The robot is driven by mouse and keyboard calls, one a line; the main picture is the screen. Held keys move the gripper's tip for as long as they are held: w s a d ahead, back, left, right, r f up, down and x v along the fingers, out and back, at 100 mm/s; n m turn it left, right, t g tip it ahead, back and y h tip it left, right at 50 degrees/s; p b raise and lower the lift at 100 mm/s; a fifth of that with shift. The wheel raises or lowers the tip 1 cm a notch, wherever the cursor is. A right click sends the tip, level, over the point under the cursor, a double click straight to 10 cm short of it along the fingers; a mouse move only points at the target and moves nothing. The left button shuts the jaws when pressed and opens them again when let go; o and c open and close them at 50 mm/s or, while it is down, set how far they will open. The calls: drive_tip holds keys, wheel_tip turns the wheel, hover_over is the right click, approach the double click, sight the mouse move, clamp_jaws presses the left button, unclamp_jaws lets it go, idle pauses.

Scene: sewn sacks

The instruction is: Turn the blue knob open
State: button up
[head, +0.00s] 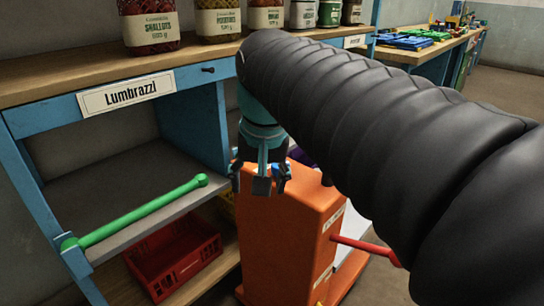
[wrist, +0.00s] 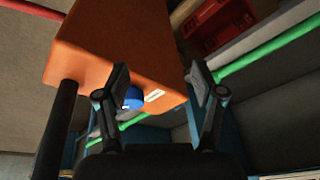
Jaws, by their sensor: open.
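The blue knob (wrist: 133,97) shows in the wrist view on the orange box (wrist: 115,40), beside a small white label (wrist: 154,96). It is partly hidden behind the left finger of my gripper (wrist: 160,80). The gripper's fingers are spread wide with nothing held between them; the knob lies nearer the left finger, and I cannot tell whether they touch. In the head view my gripper (head: 261,182) hangs by the upper part of the orange box (head: 300,220). A small blue patch shows at its right finger there, but I cannot tell whether it is the knob.
A blue shelf with a "Lumbrazzi" sign (head: 127,95) and a green rail (head: 135,212) stands left of the box. A red crate (head: 175,255) sits below. Jars (head: 148,25) line the top. A red bar (head: 365,248) juts from the box's right side.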

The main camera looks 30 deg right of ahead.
drive_tip(key=w+d+r+m+g, duration=0.3)
drive_tip(key=w+d+r+m, duration=0.45)
drive_tip(key=r, duration=0.35)
drive_tip(key=shift+n, duration=0.35)
drive_tip(key=f+b, duration=0.1)
drive_tip(key=f, duration=0.3)
drive_tip(key=f+b, duration=0.1)
drive_tip(key=f, duration=0.3)
drive_tip(key=d+f+b, duration=0.1)
drive_tip(key=f, duration=0.4)
drive_tip(key=shift+s+f, duration=0.1)
drive_tip(key=shift+s, duration=0.15)
drive_tip(key=c, duration=1.1)
